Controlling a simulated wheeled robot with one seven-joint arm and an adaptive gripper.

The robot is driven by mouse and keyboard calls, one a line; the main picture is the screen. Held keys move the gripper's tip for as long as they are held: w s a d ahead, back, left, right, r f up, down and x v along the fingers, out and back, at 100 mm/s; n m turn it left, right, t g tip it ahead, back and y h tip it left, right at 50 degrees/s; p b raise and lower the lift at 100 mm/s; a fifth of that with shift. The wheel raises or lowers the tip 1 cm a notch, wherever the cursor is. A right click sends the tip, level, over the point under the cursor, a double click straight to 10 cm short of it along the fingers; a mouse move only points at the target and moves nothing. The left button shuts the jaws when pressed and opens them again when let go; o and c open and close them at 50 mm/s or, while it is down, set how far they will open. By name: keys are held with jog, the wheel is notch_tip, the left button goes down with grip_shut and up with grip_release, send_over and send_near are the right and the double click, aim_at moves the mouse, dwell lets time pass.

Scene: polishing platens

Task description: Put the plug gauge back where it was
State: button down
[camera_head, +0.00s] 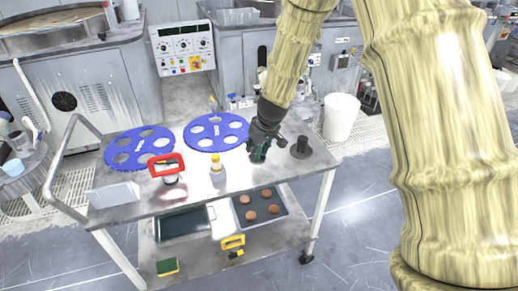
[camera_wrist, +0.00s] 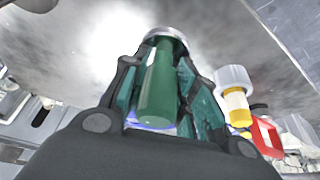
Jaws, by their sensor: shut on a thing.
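The plug gauge shows in the wrist view as a green cylindrical handle (camera_wrist: 158,90) with a metal end at the top of the picture. My gripper (camera_wrist: 164,65) is shut on it, one finger on each side. In the head view my gripper (camera_head: 260,153) is over the right part of the cart top, pointing down, and the gauge is mostly hidden by the fingers. I cannot tell whether the gauge touches the cart. A dark round piece with a wide base (camera_head: 300,148) stands on the cart just right of my gripper.
The lower shelf holds trays (camera_head: 272,222). A white bin (camera_head: 341,118) stands behind the cart.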

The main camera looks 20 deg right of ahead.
aim_at(260, 149)
jog(key=shift+w+d, duration=0.35)
jog(key=shift+w, duration=0.25)
jog(key=shift+w+d, duration=0.35)
jog(key=shift+w, duration=0.2)
jog(key=shift+w+d+f+p, duration=0.15)
jog(key=shift+f+p, duration=0.1)
jog(key=shift+p, duration=0.1)
jog(key=shift+f+p, duration=0.3)
jog(key=shift+f, duration=1.3)
jog(key=shift+f, duration=0.15)
jog(key=c, duration=1.1)
grip_release()
jog(key=shift+s+r, duration=0.2)
jog(key=shift+r, duration=0.5)
jog(key=b+v, duration=0.1)
jog(key=v, duration=0.9)
jog(key=shift+s+d+r, duration=0.1)
jog(key=shift+s+r, duration=0.05)
jog(key=shift+r, duration=0.2)
